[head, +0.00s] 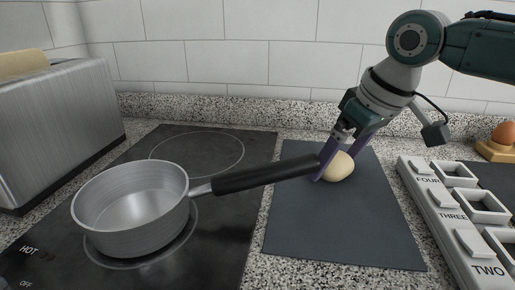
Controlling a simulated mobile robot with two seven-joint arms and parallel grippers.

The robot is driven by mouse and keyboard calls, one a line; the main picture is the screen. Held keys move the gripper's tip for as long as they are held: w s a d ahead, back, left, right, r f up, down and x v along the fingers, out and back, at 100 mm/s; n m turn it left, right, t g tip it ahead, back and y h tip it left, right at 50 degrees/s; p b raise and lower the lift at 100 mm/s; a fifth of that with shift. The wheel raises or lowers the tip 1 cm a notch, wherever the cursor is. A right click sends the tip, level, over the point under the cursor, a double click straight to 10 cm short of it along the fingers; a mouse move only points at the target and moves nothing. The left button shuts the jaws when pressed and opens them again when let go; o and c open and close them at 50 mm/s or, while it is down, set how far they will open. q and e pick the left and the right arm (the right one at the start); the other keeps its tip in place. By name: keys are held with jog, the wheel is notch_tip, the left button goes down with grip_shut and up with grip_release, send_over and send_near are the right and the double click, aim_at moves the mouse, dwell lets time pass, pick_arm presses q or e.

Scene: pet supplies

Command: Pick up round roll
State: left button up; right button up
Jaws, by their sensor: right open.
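The round roll (341,167) is a pale, smooth bun on the dark grey mat (342,232), near the mat's back part. My right gripper (336,172) comes down from the upper right in the head view. Its two purple fingers are open and reach down around the roll, one at its left side and one behind its right side. I cannot tell whether the fingers touch it. The pan's black handle end lies close to the left finger and hides some of the area there. My left gripper is not in view.
A metal saucepan (131,215) stands on the black cooktop (222,262), its handle (262,175) reaching over the mat. A toaster (58,125) is at left. A white numbered holder (452,222) and an egg (503,133) on a wooden stand are at right. The mat's front is clear.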

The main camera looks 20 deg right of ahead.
jog(key=c, duration=1.2)
jog(key=shift+o, duration=0.2)
jog(key=shift+r, duration=0.15)
